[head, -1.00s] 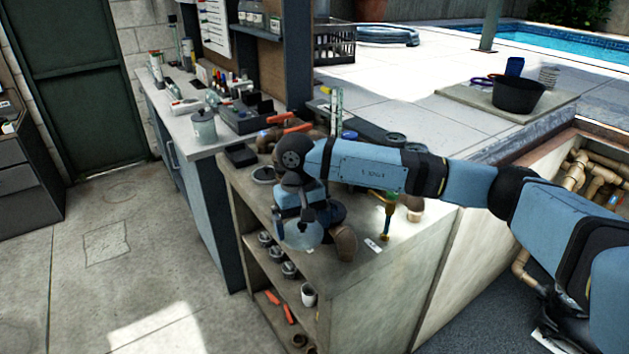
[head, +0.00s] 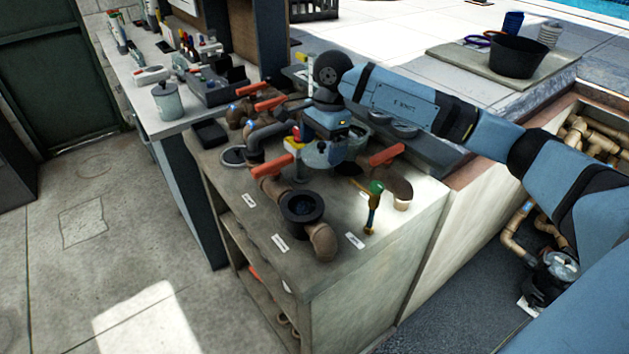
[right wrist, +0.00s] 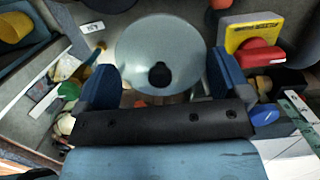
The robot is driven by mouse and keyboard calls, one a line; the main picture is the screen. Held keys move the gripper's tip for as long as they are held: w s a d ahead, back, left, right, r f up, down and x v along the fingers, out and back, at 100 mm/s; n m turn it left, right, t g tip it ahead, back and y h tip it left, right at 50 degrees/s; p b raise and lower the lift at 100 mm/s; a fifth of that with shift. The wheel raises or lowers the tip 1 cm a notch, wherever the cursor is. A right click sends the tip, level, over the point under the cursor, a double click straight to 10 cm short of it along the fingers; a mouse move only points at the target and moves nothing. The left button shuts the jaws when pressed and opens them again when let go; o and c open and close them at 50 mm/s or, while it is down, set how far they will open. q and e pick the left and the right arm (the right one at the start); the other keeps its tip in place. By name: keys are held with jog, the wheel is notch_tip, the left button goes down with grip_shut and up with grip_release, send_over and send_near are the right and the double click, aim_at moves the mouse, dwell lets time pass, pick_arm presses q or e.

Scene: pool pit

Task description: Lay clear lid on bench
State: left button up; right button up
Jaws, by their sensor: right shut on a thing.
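The clear lid (head: 325,156) is a see-through round disc. In the right wrist view the lid (right wrist: 158,50) shows a black knob and sits between the two blue fingers. My right gripper (head: 328,128) is shut on it, above the back part of the bench; the fingers also show in the right wrist view (right wrist: 160,85). I cannot tell the exact gap between lid and bench. The bench (head: 330,275) has a grey concrete top. My left gripper is not in view.
Brown pipes with orange handles (head: 272,165) crowd the bench around the lid. Bare bench top shows along the front and left.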

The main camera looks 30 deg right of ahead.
aim_at(328, 149)
notch_tip(328, 149, down, 14)
jog(key=shift+w+f+p, duration=0.1)
jog(key=shift+p, duration=0.4)
jog(key=o, duration=0.6)
jog(key=shift+c, duration=0.2)
jog(key=shift+r, duration=0.3)
jog(key=r, duration=0.3)
jog(key=d+r+b, duration=0.1)
jog(key=r, duration=0.6)
jog(key=shift+d+r, duration=0.2)
jog(key=shift+d, duration=0.15)
jog(key=shift+r, duration=0.6)
